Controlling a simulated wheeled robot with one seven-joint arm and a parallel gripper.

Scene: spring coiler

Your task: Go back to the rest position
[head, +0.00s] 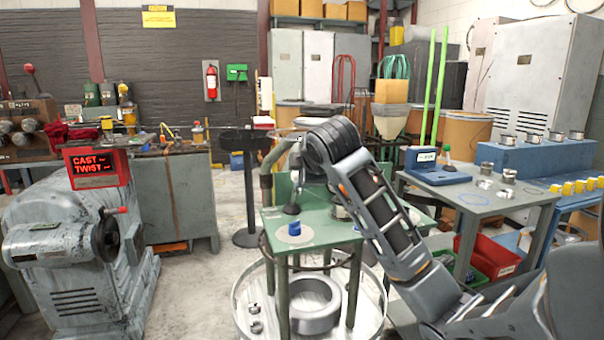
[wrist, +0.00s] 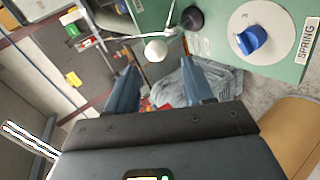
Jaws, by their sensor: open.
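My gripper (wrist: 160,88) is open and empty in the wrist view, its two fingers apart with nothing between them. In the head view my arm reaches up over the green table (head: 330,232), and the gripper itself is mostly hidden behind the arm. A blue part (head: 295,228) sits on a round pale disc on that table. The blue part also shows in the wrist view (wrist: 252,38), to the right of the fingers and apart from them, near a label reading SPRING.
A dark-based stand (head: 292,207) with a thin rod is close to my gripper. A grey table (head: 480,190) at right holds a blue display device (head: 437,168) and metal parts. A grey machine (head: 75,250) stands at left. Open floor (head: 205,290) lies between machine and green table.

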